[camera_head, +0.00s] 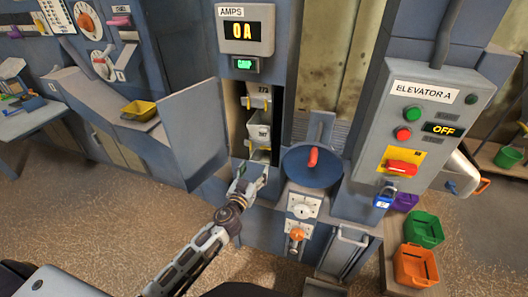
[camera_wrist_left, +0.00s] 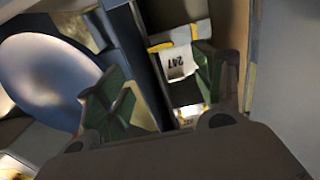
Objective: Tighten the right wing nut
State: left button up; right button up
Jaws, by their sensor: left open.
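I cannot make out a wing nut in either view. An upright open shaft in the blue elevator casing (camera_head: 287,95) holds grey buckets (camera_head: 259,131) with yellow parts. One bucket, labelled 247 (camera_wrist_left: 181,64), shows between my fingers in the left wrist view. My left gripper (camera_head: 251,178) is at the lower end of the shaft opening, its fingers (camera_wrist_left: 160,88) apart with nothing between them. Whether it touches the casing or a bucket I cannot tell. The gripper hides the bottom of the opening. My right gripper is not in view.
An open grey door panel (camera_head: 192,130) stands left of the shaft. A round blue cover with a red handle (camera_head: 313,158) is close to the right. The Elevator A box (camera_head: 417,125) reads OFF. Green (camera_head: 424,229) and orange bins (camera_head: 415,265) stand at the right.

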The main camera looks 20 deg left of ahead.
aim_at(265, 149)
pick_arm(q)
jog(key=shift+w+d+p, duration=0.15)
jog(key=shift+w+p, duration=0.55)
jog(key=shift+w, duration=5.35)
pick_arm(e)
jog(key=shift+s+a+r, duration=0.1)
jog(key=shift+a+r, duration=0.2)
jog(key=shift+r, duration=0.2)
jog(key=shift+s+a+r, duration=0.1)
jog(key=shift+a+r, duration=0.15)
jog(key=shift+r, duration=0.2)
pick_arm(q)
jog(key=c, duration=1)
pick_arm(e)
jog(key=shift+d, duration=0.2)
